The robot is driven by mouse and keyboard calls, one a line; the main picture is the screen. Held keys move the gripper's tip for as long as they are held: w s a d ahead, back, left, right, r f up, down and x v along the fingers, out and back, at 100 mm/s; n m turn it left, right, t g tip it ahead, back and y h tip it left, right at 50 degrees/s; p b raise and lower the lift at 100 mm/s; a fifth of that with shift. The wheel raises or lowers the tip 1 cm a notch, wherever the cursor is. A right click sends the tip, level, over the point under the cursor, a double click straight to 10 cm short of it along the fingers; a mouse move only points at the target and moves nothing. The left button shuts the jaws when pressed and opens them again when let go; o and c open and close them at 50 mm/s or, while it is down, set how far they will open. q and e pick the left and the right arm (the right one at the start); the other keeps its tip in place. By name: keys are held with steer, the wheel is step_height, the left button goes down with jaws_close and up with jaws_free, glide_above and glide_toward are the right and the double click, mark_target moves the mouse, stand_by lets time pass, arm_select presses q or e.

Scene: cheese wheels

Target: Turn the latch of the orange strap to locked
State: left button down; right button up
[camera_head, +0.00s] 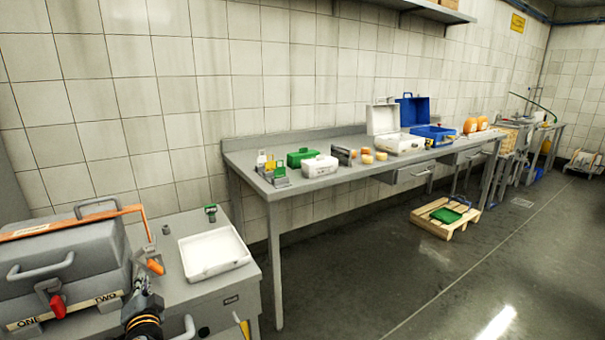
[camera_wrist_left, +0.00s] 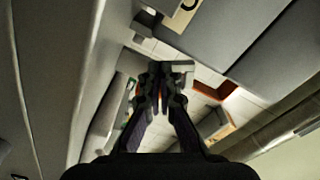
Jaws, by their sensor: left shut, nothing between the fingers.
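A grey case (camera_head: 70,265) stands on the cabinet at the left of the head view. An orange strap (camera_head: 75,226) runs across its lid and bends down at the right end. On that end, an orange lever-like piece (camera_head: 155,267), apparently the strap's latch, slants beside a grey mount. My left gripper (camera_head: 143,277) is just below and left of it, shut and empty; contact is unclear. In the left wrist view its fingertips (camera_wrist_left: 163,70) meet near a grey block, with an orange-red patch (camera_wrist_left: 217,89) to the right. My right gripper is out of view.
A red latch (camera_head: 57,305) sits on the case front, above labels ONE and TWO. A white tray (camera_head: 214,252) lies to the right on the cabinet, with a small green-topped item (camera_head: 210,211) behind. A long table (camera_head: 280,192) with boxes stands beyond.

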arm_select(q)
steer(key=v, duration=0.5)
steer(key=shift+s+d, duration=0.25)
steer(key=shift+s, duration=0.1)
steer(key=w+p, duration=0.1)
steer(key=w+a+f+p, duration=0.1)
steer(key=w, duration=0.1)
steer(key=w+a+f+p, duration=0.1)
steer(key=shift+w, duration=0.2)
steer(key=shift+w+a, duration=0.25)
steer(key=shift+w, duration=0.3)
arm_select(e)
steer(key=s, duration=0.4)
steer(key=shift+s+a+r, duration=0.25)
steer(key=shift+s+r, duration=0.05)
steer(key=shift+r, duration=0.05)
arm_select(q)
steer(key=shift+w+d+r, duration=0.2)
steer(key=shift+d+r, duration=0.15)
steer(key=shift+r, duration=0.1)
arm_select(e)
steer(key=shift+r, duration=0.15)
